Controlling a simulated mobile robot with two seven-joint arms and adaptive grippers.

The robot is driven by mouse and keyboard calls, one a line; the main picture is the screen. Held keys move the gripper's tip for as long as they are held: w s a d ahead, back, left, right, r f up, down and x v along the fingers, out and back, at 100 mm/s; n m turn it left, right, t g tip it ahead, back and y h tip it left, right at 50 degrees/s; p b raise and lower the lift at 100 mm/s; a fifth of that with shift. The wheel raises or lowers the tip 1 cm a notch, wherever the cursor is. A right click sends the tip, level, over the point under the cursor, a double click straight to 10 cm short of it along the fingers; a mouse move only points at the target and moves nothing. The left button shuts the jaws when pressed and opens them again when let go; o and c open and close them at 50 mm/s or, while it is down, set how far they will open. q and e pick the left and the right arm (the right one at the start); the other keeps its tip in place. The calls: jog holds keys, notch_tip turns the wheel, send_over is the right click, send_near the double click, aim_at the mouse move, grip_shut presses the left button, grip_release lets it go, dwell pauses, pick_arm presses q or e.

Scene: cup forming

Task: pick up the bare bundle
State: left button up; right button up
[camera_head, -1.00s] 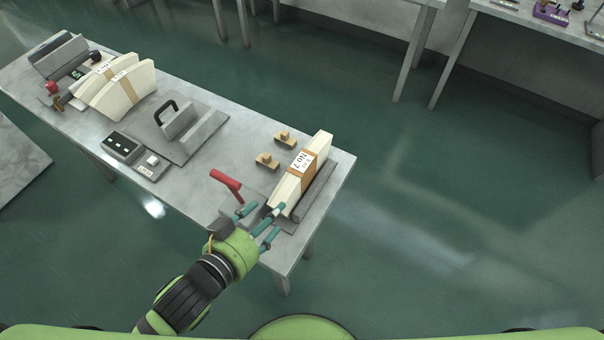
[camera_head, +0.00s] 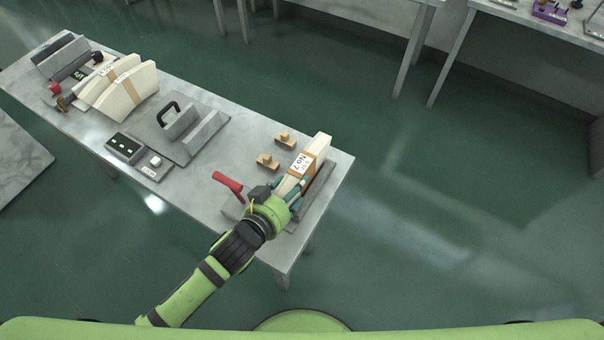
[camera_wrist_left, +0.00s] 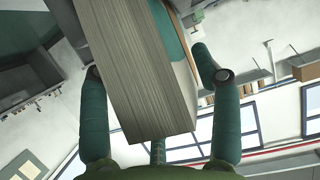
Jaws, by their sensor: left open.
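A cream paper bundle (camera_head: 318,148) stands on edge in a grey holder (camera_head: 318,192) at the right end of the table. It has a brown band and a white "No 7" label. My left gripper (camera_head: 292,190) is open, with its teal fingers around the bundle's near end. In the left wrist view the layered sheets of the bundle (camera_wrist_left: 130,70) lie between the spread fingers; I cannot tell if they touch. The bundle's near lower part is hidden by the gripper in the head view. My right gripper is not in view.
A red lever (camera_head: 228,182) stands just left of my gripper. Two wooden pieces (camera_head: 267,160) lie behind it. A grey block with a black handle (camera_head: 168,108), a control box (camera_head: 124,147) and more banded bundles (camera_head: 137,92) stand farther left. The floor right of the table is clear.

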pick_arm(q)
jog(key=shift+c, duration=0.4)
grip_shut()
jog(key=shift+r, duration=0.15)
